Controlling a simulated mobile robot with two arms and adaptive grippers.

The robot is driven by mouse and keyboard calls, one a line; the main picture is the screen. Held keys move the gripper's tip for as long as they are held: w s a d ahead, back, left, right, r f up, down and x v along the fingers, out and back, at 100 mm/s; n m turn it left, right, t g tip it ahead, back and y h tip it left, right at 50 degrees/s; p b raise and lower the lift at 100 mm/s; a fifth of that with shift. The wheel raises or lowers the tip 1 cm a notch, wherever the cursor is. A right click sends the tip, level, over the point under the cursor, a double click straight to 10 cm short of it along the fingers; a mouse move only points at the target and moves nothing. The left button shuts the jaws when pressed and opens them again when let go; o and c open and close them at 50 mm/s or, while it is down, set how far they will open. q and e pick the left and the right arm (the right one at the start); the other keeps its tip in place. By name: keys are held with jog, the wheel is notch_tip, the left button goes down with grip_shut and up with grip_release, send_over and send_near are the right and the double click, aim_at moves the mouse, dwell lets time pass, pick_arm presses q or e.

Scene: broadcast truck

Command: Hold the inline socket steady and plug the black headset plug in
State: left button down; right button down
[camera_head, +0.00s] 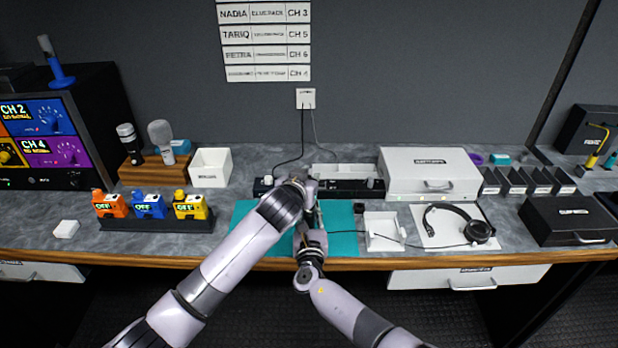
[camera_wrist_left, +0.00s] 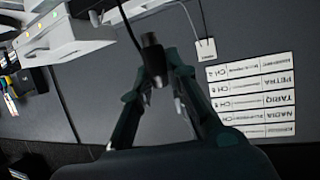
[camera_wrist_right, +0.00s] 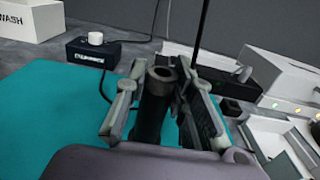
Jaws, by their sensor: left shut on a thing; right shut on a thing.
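My right gripper (camera_head: 309,236) is over the teal mat (camera_head: 343,243). In the right wrist view its fingers (camera_wrist_right: 160,98) are shut on a dark upright cylinder with a round open hole on top, which looks like the inline socket (camera_wrist_right: 162,74). My left gripper (camera_head: 302,186) is just behind it, towards the wall. In the left wrist view its fingers (camera_wrist_left: 156,78) are shut on a short dark cylindrical piece, apparently the black headset plug (camera_wrist_left: 152,42). The two held parts appear apart. The headset (camera_head: 478,231) lies at the right, its cable running left towards my grippers.
A small black box with a white knob (camera_wrist_right: 95,39) stands behind the mat. A white open tray (camera_head: 382,243) and a white case (camera_head: 428,174) are on the right. Orange, blue and yellow units (camera_head: 150,207) stand on the left. A wall outlet (camera_head: 305,98) has hanging cables.

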dwell(0.5)
pick_arm(q)
jog(key=shift+a+f+m+h, duration=0.1)
jog(key=shift+f+m+h, duration=0.3)
jog(key=shift+f+h, duration=0.15)
jog(key=shift+w+f+m+g+h, duration=0.1)
jog(key=shift+f+m+g+h, duration=0.1)
jog(key=shift+m+g+h, duration=0.55)
jog(key=shift+r+m+g+h, duration=0.2)
jog(key=shift+m+g+h, duration=0.05)
jog(key=shift+m+h, duration=0.3)
jog(key=shift+r+m+g+h, duration=0.2)
jog(key=shift+m+h, duration=0.3)
jog(key=shift+h, duration=0.05)
jog(key=shift+r+m+g+h, duration=0.5)
jog(key=shift+r+m, duration=0.1)
jog(key=shift+r, duration=0.15)
jog(key=shift+f, duration=2.9)
jog(key=shift+f, duration=1.2)
